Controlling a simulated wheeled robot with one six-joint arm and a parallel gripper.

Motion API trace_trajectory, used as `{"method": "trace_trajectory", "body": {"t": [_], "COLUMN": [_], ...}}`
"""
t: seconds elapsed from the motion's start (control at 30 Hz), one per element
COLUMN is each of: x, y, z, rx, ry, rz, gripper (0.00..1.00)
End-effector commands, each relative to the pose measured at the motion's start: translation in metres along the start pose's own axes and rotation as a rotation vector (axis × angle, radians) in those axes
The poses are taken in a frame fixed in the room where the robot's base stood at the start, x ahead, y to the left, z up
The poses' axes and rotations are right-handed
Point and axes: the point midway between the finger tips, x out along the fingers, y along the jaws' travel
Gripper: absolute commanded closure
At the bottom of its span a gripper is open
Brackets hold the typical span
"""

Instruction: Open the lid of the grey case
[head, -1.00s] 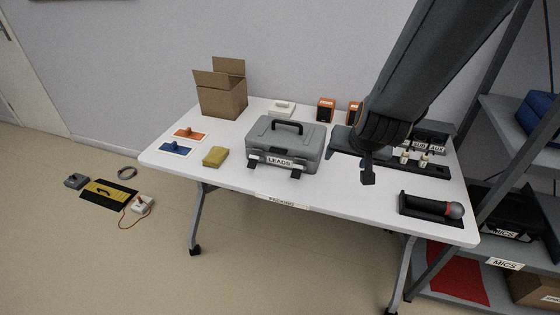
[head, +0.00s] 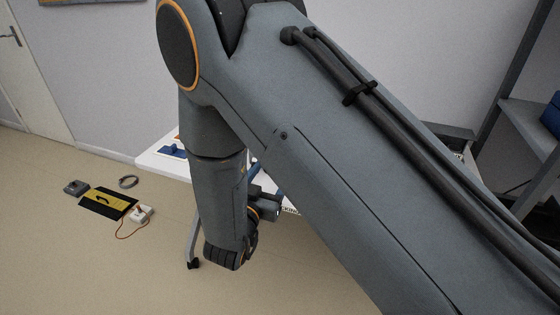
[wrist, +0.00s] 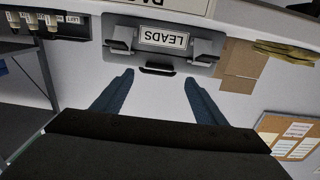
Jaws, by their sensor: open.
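The grey case (wrist: 186,66) shows upside down at the upper middle of the wrist view. Its front bears a white LEADS label (wrist: 163,39) between two latches (wrist: 122,40) (wrist: 207,47). Its dark handle (wrist: 157,70) shows beyond the label, and the lid looks shut. My gripper (wrist: 158,84) is open and empty, its two dark blue fingers spread apart in front of the case, in line with the handle and label. I see no contact. In the head view my arm hides the case, and the gripper is only partly visible.
The white table (head: 160,165) is mostly hidden by my arm. A black-and-yellow mat (head: 108,203) lies on the floor.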

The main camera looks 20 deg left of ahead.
Motion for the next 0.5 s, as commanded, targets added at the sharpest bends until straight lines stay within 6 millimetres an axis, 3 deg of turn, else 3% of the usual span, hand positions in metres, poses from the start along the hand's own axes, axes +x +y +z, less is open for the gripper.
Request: {"method": "trace_trajectory", "body": {"t": [0.3, 0.5], "x": [0.049, 0.063], "y": [0.001, 0.001], "z": [-0.001, 0.000], "rx": [0.001, 0.000], "ry": [-0.001, -0.003], "rz": [0.003, 0.001], "gripper": [0.34, 0.34]}}
